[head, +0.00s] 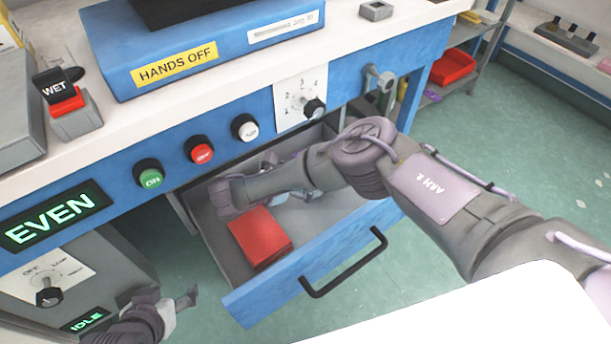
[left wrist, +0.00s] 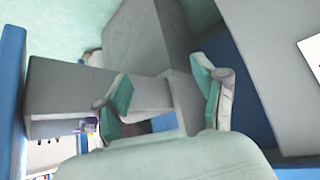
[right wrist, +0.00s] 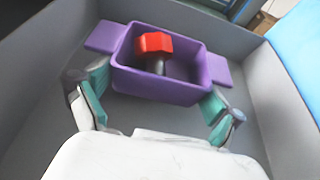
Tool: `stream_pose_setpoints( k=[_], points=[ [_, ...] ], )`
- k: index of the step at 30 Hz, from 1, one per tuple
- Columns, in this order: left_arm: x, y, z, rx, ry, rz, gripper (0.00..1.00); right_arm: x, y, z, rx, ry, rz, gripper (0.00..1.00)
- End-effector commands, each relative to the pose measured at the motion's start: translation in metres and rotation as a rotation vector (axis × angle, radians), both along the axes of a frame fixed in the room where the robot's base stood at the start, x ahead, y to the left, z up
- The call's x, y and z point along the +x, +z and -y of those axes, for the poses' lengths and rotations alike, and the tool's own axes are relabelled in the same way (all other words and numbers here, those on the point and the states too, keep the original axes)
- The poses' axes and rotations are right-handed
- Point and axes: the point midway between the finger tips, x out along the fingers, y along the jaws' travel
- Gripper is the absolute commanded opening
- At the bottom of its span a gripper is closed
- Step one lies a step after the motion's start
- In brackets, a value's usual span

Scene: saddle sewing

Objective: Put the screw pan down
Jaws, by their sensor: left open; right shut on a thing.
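The screw pan (right wrist: 165,83) is a purple tray with a tab at each side, seen in the right wrist view. A red-headed screw (right wrist: 155,45) with a dark shank is in it. My right gripper (right wrist: 155,108) has its fingers at the two sides of the pan's near end and is shut on it. The pan is inside the grey drawer (right wrist: 268,95); its contact with the drawer floor is unclear. In the head view my right arm hides the pan. My left gripper (left wrist: 163,98) is open and empty, low by the cabinet; it also shows in the head view (head: 185,303).
The drawer is pulled out, with a blue front (head: 315,265) and black handle (head: 345,265). A red box (head: 260,237) lies inside it. Buttons and a dial (head: 313,109) line the blue panel above. Green floor (head: 540,150) is free at right.

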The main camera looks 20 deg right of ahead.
Motion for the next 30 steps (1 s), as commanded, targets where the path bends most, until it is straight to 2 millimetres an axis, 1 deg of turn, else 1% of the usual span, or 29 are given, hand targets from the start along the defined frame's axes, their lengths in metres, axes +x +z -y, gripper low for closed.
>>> stream_pose_setpoints(
  k=[10,11,12,22,25,30],
  points=[
    [0.008,0.004,0.003,-0.009,-0.003,0.045,0.70,0.000,-0.004,0.000,0.000,-0.001,0.000,0.58],
    [0.008,0.004,0.003,-0.009,-0.003,0.044,0.70,0.000,-0.004,0.000,0.000,-0.001,-0.002,0.94],
    [0.008,0.004,0.003,-0.010,-0.002,0.043,0.70,0.000,-0.004,0.000,0.000,-0.001,-0.002,1.00],
    [0.008,0.004,0.003,-0.010,-0.003,0.039,0.70,0.000,-0.003,0.000,0.000,0.000,0.000,1.00],
    [0.005,0.004,0.002,-0.006,-0.002,0.023,0.70,0.000,0.001,0.000,0.000,0.001,0.001,1.00],
    [-0.019,-0.006,-0.007,0.024,0.009,-0.109,0.70,0.000,0.011,0.001,0.000,-0.001,0.000,1.00]
  ],
)
